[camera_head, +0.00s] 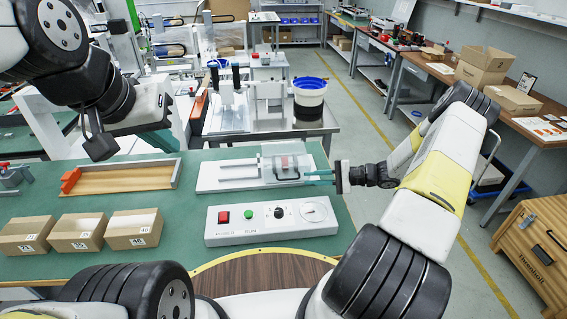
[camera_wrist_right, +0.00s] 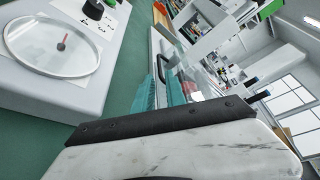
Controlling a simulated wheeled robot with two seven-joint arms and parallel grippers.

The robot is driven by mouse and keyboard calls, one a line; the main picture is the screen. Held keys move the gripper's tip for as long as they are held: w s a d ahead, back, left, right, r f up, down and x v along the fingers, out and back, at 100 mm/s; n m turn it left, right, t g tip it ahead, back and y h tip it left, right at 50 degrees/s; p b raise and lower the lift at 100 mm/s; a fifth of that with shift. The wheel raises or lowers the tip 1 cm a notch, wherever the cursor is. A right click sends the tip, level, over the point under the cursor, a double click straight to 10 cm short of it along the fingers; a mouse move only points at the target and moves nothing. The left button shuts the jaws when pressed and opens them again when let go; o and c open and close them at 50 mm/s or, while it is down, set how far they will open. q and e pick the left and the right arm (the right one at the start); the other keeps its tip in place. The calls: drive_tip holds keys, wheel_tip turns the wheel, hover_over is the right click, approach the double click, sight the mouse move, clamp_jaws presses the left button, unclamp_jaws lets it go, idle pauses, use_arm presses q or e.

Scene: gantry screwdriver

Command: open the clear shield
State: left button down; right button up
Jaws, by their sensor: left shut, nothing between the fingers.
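The clear shield (camera_head: 287,165) is a transparent box lying over the right part of a white fixture base (camera_head: 213,181) on the green table. It looks closed down, with a dark handle on its front side. The handle (camera_wrist_right: 164,70) also shows ahead of the fingers in the right wrist view. My right gripper (camera_head: 318,177) has teal fingers pointing left at the shield's right side. The fingers (camera_wrist_right: 160,92) look parted and empty; contact with the shield cannot be told. My left gripper (camera_head: 101,149) is shut and empty, held above the table at the left.
A control panel (camera_head: 270,221) with red and green buttons and a dial sits in front of the fixture. A wooden tray (camera_head: 125,178) and several cardboard boxes (camera_head: 134,229) are at the left. A white machine and a blue-and-white bucket (camera_head: 310,91) stand behind.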

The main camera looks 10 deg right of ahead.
sight(291, 179)
drive_tip(key=x, duration=0.7)
drive_tip(key=shift+w+a, duration=0.1)
drive_tip(key=shift+a, duration=0.2)
clamp_jaws()
drive_tip(key=shift+f, duration=0.15)
idle(1.0)
